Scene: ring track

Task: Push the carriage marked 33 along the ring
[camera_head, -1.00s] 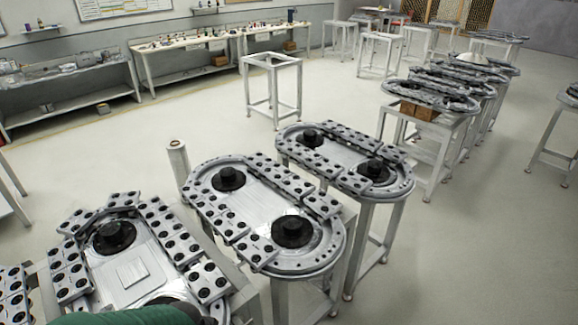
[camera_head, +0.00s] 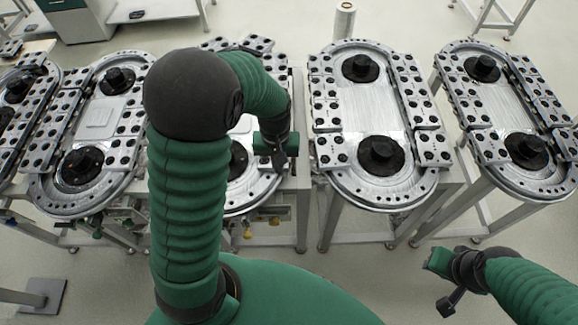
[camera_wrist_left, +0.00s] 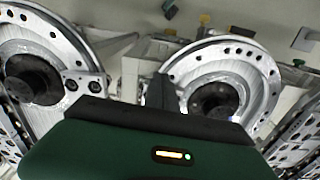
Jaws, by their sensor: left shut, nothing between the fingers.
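My left arm rises through the middle of the head view. Its gripper (camera_head: 279,160) is shut and empty, over the right side of a ring track (camera_head: 262,192) that my arm partly hides. Carriages with black round studs (camera_head: 256,44) show at that ring's far end. No number is legible on any carriage, so I cannot tell which is marked 33. In the left wrist view the dark fingers (camera_wrist_left: 162,92) stand in front of a ring's curved end with a black hub (camera_wrist_left: 213,100). My right gripper (camera_head: 450,295) is low at the right, clear of the tracks; its fingers are unclear.
Another ring track (camera_head: 372,195) with carriages stands just right of my left gripper, and one more (camera_head: 545,185) at the far right. A ring track (camera_head: 75,205) stands to the left. Gaps of floor separate the right stands. A pale cylinder (camera_head: 344,20) stands behind.

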